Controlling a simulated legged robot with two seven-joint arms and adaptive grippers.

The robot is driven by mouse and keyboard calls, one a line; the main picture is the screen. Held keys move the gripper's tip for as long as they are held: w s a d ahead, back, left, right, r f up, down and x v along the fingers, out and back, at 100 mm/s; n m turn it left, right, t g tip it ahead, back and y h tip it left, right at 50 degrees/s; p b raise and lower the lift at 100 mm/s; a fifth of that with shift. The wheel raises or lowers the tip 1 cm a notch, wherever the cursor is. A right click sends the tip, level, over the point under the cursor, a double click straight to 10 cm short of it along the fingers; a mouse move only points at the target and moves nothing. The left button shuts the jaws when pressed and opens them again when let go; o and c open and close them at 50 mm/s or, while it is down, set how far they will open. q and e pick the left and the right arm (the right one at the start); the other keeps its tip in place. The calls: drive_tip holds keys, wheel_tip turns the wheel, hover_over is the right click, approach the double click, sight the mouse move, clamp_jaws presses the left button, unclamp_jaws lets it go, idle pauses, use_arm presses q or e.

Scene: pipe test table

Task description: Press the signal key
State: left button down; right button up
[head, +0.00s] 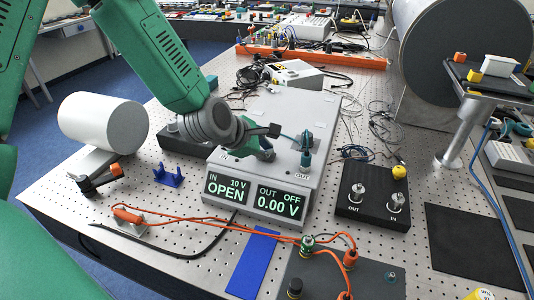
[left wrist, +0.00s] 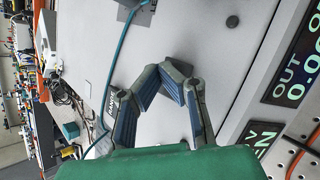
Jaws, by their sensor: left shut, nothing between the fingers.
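I cannot say for certain which item is the signal key. A small orange-handled piece (head: 127,214) on a metal plate, with orange leads by it, lies at the front left in the head view. A grey box (head: 262,178) stands in the middle; its front display reads IN 10 V OPEN and OUT OFF 0.00 V. My left gripper (head: 272,131) is over the box top, partly hidden by its own wrist. In the left wrist view its fingertips (left wrist: 172,72) meet, empty, over the pale box top. Contact with the box cannot be told. My right gripper is not in view.
A teal plug (head: 306,148) stands upright by the OUT label. A black box with two connectors (head: 372,196) is to the right. A blue strip (head: 252,264), orange leads and a black cable lie in front.

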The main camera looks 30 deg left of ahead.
use_arm(q)
drive_tip(key=shift+a+r+p, duration=0.1)
drive_tip(key=shift+r+p, duration=0.45)
drive_tip(key=shift+r, duration=0.2)
wheel_tip(320, 180, up, 5)
drive_tip(key=p, duration=0.4)
drive_tip(key=shift+r+p, duration=0.1)
drive_tip(key=shift+p, duration=0.25)
idle(0.3)
